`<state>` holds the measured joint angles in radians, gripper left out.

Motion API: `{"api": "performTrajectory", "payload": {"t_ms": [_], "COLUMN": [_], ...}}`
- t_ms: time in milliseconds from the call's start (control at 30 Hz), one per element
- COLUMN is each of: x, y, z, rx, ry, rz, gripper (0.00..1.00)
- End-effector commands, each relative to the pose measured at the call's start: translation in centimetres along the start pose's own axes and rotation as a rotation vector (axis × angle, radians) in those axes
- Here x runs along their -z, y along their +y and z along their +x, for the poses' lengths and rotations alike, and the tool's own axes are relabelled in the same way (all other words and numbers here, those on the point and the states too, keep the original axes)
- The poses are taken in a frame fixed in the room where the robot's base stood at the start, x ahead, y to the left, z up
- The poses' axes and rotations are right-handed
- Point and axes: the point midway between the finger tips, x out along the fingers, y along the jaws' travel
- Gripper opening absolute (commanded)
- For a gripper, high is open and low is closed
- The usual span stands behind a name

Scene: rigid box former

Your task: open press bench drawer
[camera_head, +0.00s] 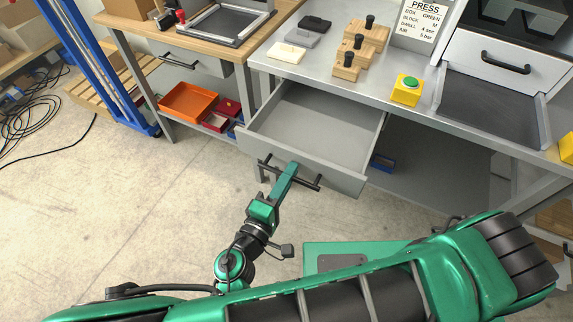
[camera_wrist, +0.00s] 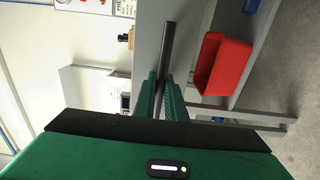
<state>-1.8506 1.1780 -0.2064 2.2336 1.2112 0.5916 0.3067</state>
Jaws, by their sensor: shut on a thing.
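The grey press bench drawer (camera_head: 318,128) is pulled out from under the metal bench top (camera_head: 300,72), and its inside looks empty. Its dark bar handle (camera_head: 305,181) runs along the drawer front. My green gripper (camera_head: 287,174) reaches up to the handle and is shut on it near the middle. In the wrist view the dark handle bar (camera_wrist: 167,50) runs between the two green fingers (camera_wrist: 164,90). The fingertips' far sides are hidden.
Wooden blocks (camera_head: 347,68) with black knobs, flat plates and a yellow green-button box (camera_head: 406,90) stand on the bench top. An orange bin (camera_head: 188,101) sits on the left bench's lower shelf. A blue post (camera_head: 105,65) stands at left. Open floor lies front left.

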Motion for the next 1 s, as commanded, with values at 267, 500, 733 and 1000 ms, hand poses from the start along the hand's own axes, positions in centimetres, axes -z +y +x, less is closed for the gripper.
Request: {"api": "performTrajectory", "payload": {"t_ms": [267,500,733,1000], "x": [-0.14,-0.23,-0.4,-0.5], "y": [-0.18,-0.17,-0.1,-0.06], "z": [-0.28,-0.17,-0.07,-0.15], "rx": [0.008,0.007,0.004,0.003], "ry": [-0.008,-0.011,-0.014,-0.02], "rz": [0.007,0.007,0.005,0.003], "gripper": [0.0,0.0,0.29,0.29]}}
